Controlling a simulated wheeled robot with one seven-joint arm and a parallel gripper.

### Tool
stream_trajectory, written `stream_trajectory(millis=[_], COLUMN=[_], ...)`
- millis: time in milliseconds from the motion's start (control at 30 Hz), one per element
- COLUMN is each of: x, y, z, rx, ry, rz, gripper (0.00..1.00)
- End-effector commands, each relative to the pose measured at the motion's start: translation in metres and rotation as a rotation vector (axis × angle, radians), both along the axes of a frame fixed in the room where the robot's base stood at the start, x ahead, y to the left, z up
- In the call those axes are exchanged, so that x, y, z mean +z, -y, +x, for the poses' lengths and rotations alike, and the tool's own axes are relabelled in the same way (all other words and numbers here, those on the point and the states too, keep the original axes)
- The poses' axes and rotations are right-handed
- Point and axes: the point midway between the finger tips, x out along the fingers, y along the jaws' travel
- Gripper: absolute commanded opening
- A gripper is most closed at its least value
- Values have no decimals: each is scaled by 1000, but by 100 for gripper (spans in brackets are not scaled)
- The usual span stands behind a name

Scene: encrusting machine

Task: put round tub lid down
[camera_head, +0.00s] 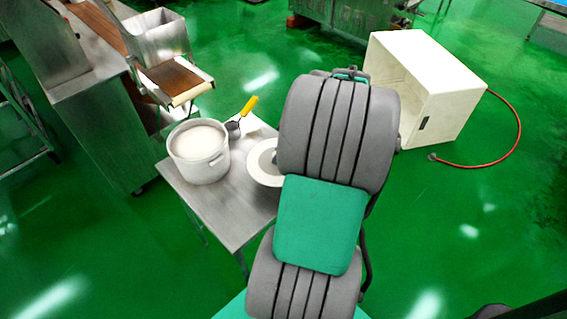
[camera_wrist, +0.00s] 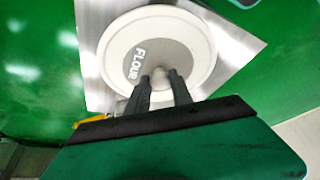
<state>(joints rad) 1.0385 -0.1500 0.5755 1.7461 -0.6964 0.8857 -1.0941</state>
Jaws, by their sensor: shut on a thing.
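The round tub lid (camera_wrist: 118,62) is white with a grey centre marked "FLOUR". My gripper (camera_wrist: 160,82) is shut on the lid's small knob at its middle in the wrist view. In the head view the lid (camera_head: 262,165) shows at the right side of the small metal table (camera_head: 225,215), partly hidden behind my arm. Whether the lid touches the tabletop or hangs just above it I cannot tell. The round white tub (camera_head: 200,160) stands uncovered on the table to the left of the lid, full of white contents. My gripper is hidden by my arm in the head view.
A yellow-handled scoop (camera_head: 242,113) lies at the table's back, beside the tub. A metal machine (camera_head: 105,110) stands close on the left. A large white box (camera_head: 425,88) with a red hose (camera_head: 518,125) lies on the green floor at right. The table's front is clear.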

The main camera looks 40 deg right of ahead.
Motion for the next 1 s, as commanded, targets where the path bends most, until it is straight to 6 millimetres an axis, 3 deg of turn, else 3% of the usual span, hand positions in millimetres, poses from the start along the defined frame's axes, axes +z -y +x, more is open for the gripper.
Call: stream_trajectory(millis=[33, 100, 267, 433, 800, 833, 1000], x=[-15, -26, -39, -68, -75, -74, -73], y=[7, 16, 27, 29, 29, 29, 29], z=[4, 9, 15, 16, 16, 16, 16], rx=[0, 0, 1, 1, 0, 0, 0], ry=[-1, -1, 1, 0, 1, 1, 1], rz=[3, 2, 1, 2, -1, -1, -1], gripper=[0, 0, 0, 0, 0, 29, 43])
